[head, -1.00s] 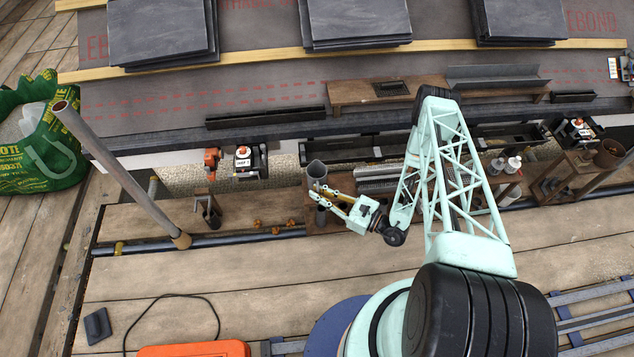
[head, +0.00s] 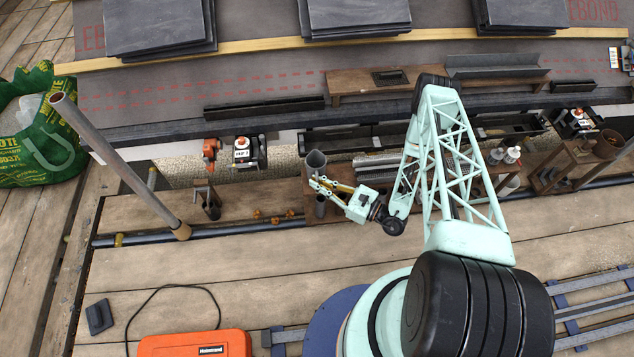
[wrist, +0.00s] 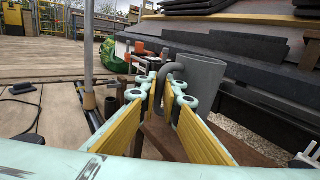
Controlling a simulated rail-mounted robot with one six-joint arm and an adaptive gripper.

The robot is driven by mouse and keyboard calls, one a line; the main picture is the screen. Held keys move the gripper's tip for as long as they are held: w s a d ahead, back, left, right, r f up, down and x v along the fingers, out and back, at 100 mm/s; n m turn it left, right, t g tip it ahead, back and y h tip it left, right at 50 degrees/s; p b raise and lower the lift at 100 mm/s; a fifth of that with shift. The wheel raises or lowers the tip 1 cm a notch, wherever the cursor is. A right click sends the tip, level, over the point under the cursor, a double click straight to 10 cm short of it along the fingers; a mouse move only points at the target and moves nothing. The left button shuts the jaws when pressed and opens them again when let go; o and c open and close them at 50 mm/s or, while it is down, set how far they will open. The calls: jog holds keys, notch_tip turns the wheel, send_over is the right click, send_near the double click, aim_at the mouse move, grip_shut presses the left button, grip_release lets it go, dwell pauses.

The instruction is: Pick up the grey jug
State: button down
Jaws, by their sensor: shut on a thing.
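The grey jug (head: 316,160) is at the left end of the wooden bench, its open mouth facing up in the head view. In the wrist view the jug (wrist: 203,80) stands upright just beyond my fingers, with its curved handle (wrist: 167,72) toward me. My gripper (head: 317,186) is at the near side of the jug. In the wrist view its yellow-padded fingers (wrist: 164,84) are on either side of the handle and shut on it. The jug's base is hidden, so I cannot tell whether it touches the bench.
A dark tube (head: 320,206) stands just below the jug. A tall pole (head: 120,165) rises to the left. White bottles (head: 512,155) stand on the bench to the right. Stacked slates (head: 355,18) lie on the roof behind.

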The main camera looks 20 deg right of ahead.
aim_at(317, 178)
jog(key=shift+r, duration=0.15)
jog(key=shift+r+p, duration=0.65)
jog(key=shift+r, duration=0.85)
jog(key=s+d+r+p, duration=0.1)
jog(key=s+p, duration=0.2)
jog(key=s, duration=1.2)
jog(key=shift+s+d+r, duration=0.2)
jog(key=shift+s+d, duration=0.05)
jog(key=shift+d, duration=0.05)
jog(key=shift+s, duration=0.25)
jog(key=shift+w, duration=0.1)
dwell(0.6)
